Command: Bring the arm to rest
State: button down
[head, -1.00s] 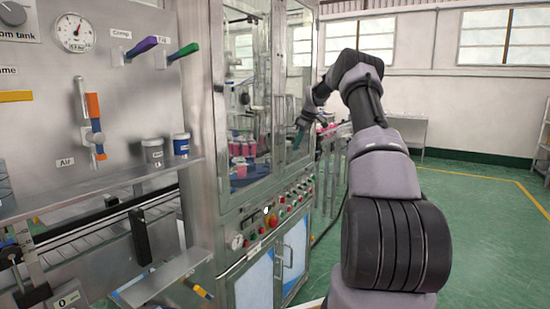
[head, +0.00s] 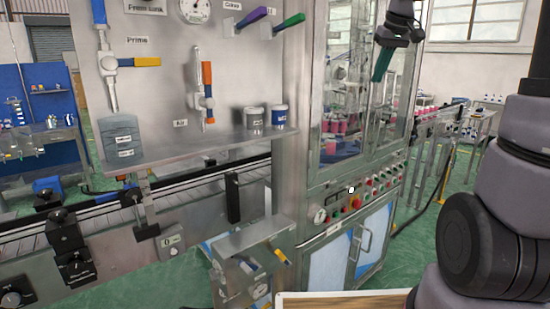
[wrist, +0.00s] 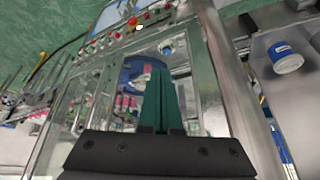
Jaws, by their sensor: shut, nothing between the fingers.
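My gripper (head: 383,62) hangs in the upper right of the head view, in front of the glass doors of the steel cabinet (head: 318,100). Its green fingers point down and are closed together with nothing between them. In the wrist view the closed green fingers (wrist: 160,102) stand in the middle, with the cabinet behind them. My arm runs out of the top of the head view and comes back in at the right edge.
A steel panel (head: 150,90) with valves and a gauge stands at the left, with a shelf (head: 190,146) holding two small cups (head: 254,120). A conveyor (head: 90,215) runs below. Pink-topped cans (head: 334,126) stand behind the glass. Green floor (head: 465,170) shows at right.

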jog(key=s+a+f+m+t, duration=0.1)
jog(key=s+a+f+m, duration=0.1)
jog(key=s, duration=0.9)
jog(key=s+a+f+m+t+y, duration=0.1)
jog(key=s+a+f+m, duration=0.1)
jog(key=s, duration=1)
jog(key=shift+s+f+m, duration=0.15)
jog(key=shift+f+m, duration=0.2)
jog(key=shift+m, duration=0.55)
jog(key=shift+d, duration=0.1)
